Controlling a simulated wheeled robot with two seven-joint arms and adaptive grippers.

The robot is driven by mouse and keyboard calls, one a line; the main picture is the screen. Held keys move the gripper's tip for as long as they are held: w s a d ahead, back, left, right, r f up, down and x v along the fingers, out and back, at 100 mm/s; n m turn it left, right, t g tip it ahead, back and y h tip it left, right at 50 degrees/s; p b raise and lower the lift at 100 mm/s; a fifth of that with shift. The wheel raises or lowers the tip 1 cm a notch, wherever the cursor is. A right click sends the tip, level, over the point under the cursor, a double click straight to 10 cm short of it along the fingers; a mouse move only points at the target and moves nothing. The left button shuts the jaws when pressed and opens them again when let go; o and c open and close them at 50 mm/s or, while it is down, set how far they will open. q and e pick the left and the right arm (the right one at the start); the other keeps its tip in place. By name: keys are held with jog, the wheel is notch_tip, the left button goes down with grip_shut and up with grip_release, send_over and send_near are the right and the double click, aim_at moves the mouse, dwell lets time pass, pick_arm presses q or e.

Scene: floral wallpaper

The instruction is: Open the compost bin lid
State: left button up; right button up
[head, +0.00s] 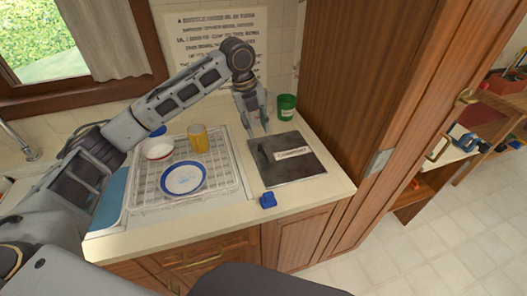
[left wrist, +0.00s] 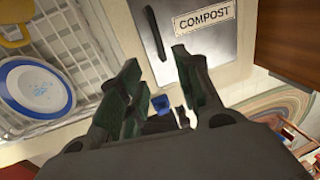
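The compost bin lid (head: 290,173) is a dark grey square panel lying flat and shut in the counter. It bears a white label reading "COMPOST", legible in the left wrist view (left wrist: 205,18). A dark bar handle (head: 262,157) runs along the lid's left side, and it also shows in the left wrist view (left wrist: 153,33). My left gripper (head: 257,128) is above the lid's back left corner, pointing down. In the left wrist view its fingers (left wrist: 158,62) are apart, with nothing between them. The handle shows beyond the fingertips, apart from them. My right gripper is not in view.
A wire dish rack (head: 229,188) left of the lid holds a blue-rimmed plate (head: 184,179), a bowl (head: 158,148) and a yellow cup (head: 198,139). A green mug (head: 286,107) stands behind the lid. A small blue object (head: 268,201) lies at the counter's front. A wooden cabinet (head: 345,75) rises at right.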

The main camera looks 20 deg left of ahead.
aim_at(264, 155)
pick_arm(q)
jog(key=f, duration=0.3)
jog(key=d+f, duration=0.1)
jog(key=f, duration=0.3)
jog(key=w+f, duration=0.1)
jog(key=f, duration=0.2)
jog(key=shift+d+f, duration=0.25)
jog(key=shift+d, duration=0.15)
jog(key=shift+w+d+f, duration=0.1)
jog(key=shift+w+f, duration=0.05)
jog(key=shift+f, duration=0.6)
jog(key=shift+c, duration=0.2)
grip_shut()
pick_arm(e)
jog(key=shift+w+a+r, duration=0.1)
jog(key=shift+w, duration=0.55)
